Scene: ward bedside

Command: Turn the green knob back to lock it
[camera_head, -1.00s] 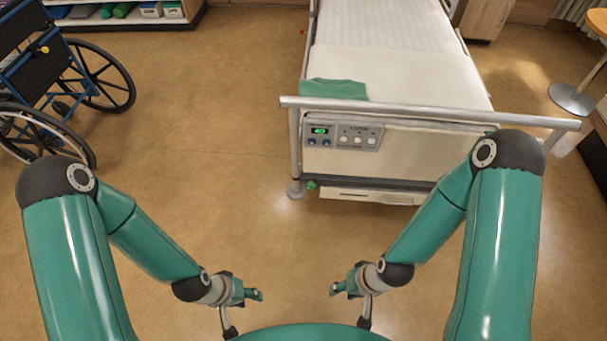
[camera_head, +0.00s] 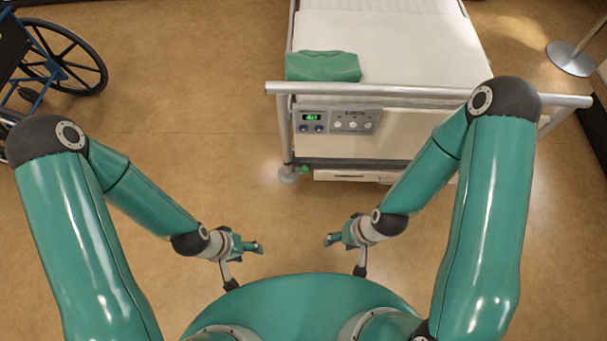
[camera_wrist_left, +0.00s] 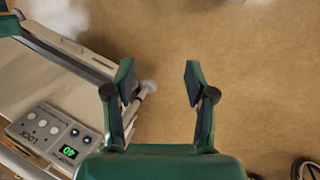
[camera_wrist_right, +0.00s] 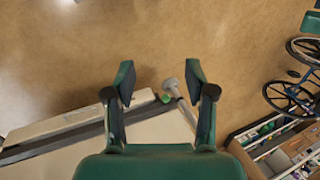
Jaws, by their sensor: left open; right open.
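The green knob (camera_head: 305,169) sits low at the left corner of the bed end, beside the foot of the bed's leg. It also shows as a small green spot in the right wrist view (camera_wrist_right: 165,98), between the fingers' lines of sight. I cannot tell its turn angle. My left gripper (camera_head: 246,267) is open and empty, in front of and left of the bed end. My right gripper (camera_head: 342,256) is open and empty, in front of the bed end. Both are apart from the knob.
The bed's end rail (camera_head: 420,92) spans above a control panel (camera_head: 338,121) with a green-lit display. A folded green cloth (camera_head: 322,67) lies on the bed. A wheelchair (camera_head: 62,55) stands at the upper left. A post base (camera_head: 570,58) is at the upper right. Floor between is clear.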

